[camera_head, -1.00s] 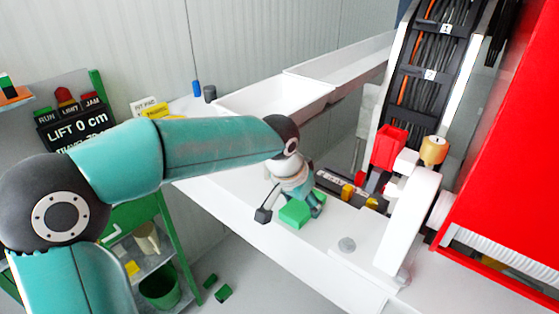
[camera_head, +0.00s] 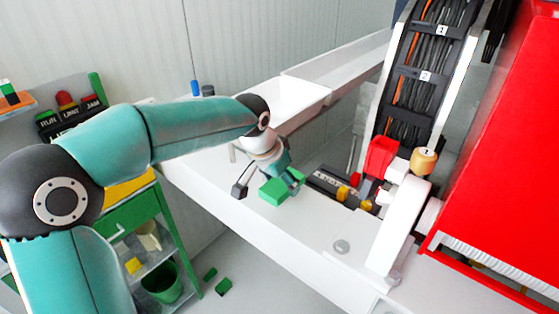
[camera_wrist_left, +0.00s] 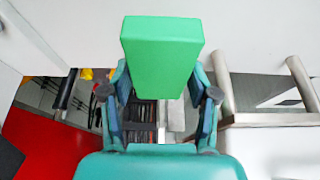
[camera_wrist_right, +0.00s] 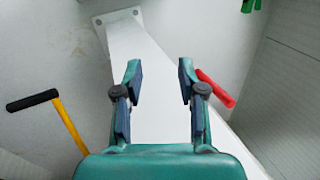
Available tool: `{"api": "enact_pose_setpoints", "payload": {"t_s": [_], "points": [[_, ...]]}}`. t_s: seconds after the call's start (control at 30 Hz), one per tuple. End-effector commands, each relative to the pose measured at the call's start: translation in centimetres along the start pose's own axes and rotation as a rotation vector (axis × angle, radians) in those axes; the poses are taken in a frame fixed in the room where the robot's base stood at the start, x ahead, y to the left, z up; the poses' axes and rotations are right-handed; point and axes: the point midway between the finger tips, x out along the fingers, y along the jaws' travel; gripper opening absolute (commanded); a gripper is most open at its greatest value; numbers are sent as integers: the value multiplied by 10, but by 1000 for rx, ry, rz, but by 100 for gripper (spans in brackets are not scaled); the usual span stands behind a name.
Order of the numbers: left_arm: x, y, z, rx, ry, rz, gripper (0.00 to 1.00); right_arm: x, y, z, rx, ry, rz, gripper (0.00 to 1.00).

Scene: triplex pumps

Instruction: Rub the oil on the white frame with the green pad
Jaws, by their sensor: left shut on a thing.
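My left gripper (camera_head: 291,184) is shut on the green pad (camera_head: 272,192), a block that shows at the end of its fingers. In the left wrist view the pad (camera_wrist_left: 162,55) sticks out between the two fingers. The pad is over the white frame (camera_head: 262,232) in the head view; I cannot tell whether it touches. My right gripper (camera_wrist_right: 159,75) is open and empty in the right wrist view, and out of the head view.
A white upright (camera_head: 400,225), a red block (camera_head: 381,157) and a brass-coloured cap (camera_head: 423,161) stand right of the pad. A white trough (camera_head: 285,98) lies behind. A green cart (camera_head: 135,222) stands at left.

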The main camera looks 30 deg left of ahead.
Motion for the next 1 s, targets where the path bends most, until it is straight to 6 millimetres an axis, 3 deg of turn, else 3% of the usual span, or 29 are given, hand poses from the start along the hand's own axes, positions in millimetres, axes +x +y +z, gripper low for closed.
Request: {"api": "enact_pose_setpoints", "payload": {"t_s": [0.4, 1.0], "points": [[-34, 1, -15, 1, 1, 1, 27, -28, -10, 0, 0, 0, 0, 40], [-34, 2, -15, 2, 1, 1, 27, -28, -10, 0, 0, 0, 0, 40]]}}
